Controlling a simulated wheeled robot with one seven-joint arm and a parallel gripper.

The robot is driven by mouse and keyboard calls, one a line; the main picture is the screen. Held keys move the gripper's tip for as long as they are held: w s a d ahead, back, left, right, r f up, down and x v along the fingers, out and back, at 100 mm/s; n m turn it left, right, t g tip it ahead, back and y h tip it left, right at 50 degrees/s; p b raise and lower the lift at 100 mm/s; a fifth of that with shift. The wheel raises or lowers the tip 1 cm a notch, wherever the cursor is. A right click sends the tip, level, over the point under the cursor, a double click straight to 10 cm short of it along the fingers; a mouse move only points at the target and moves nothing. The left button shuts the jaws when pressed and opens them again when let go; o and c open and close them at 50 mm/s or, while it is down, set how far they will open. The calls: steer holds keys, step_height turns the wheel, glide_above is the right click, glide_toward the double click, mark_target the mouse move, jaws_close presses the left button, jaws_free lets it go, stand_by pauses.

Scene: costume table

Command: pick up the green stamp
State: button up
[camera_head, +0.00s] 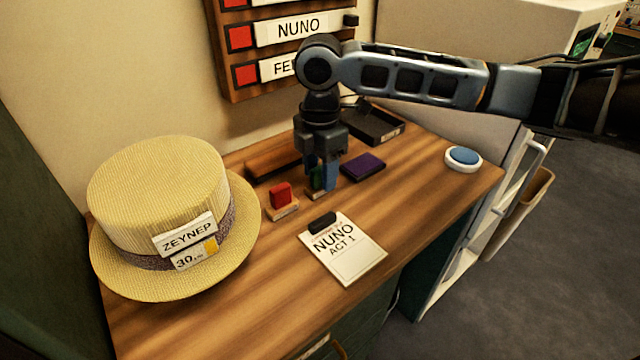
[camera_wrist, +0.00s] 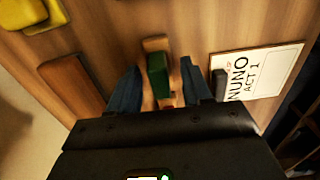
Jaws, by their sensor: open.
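The green stamp (camera_head: 317,178) stands on the wooden table, to the right of a red stamp (camera_head: 281,195). It also shows in the wrist view (camera_wrist: 157,76) as a green block on a pale wooden base. My gripper (camera_head: 322,172) points down over the green stamp, with its blue fingers (camera_wrist: 160,88) on either side of it. The jaws are open, and I cannot tell whether either finger touches the stamp. In the head view a finger partly hides the stamp. In the wrist view the gripper body hides most of the red stamp.
A straw hat (camera_head: 160,200) with tags stands at left. A clipboard (camera_head: 345,250) reading NUNO ACT 1 lies in front. A purple pad (camera_head: 363,166), a black tray (camera_head: 374,124) and a brown wooden block (camera_head: 272,160) lie close by. A blue button (camera_head: 463,156) sits at right.

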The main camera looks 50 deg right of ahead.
steer(key=shift+f, duration=0.15)
jaws_close()
stand_by(0.4)
steer(key=shift+r, duration=0.75)
step_height(320, 180, up, 3)
steer(key=shift+d, duration=0.15)
steer(key=s+d+r+b, duration=0.1)
steer(key=s+d+r, duration=0.5)
steer(key=d, duration=0.3)
steer(key=shift+d+r, duration=0.3)
steer(key=shift+d, duration=0.05)
steer(key=shift+s, duration=0.1)
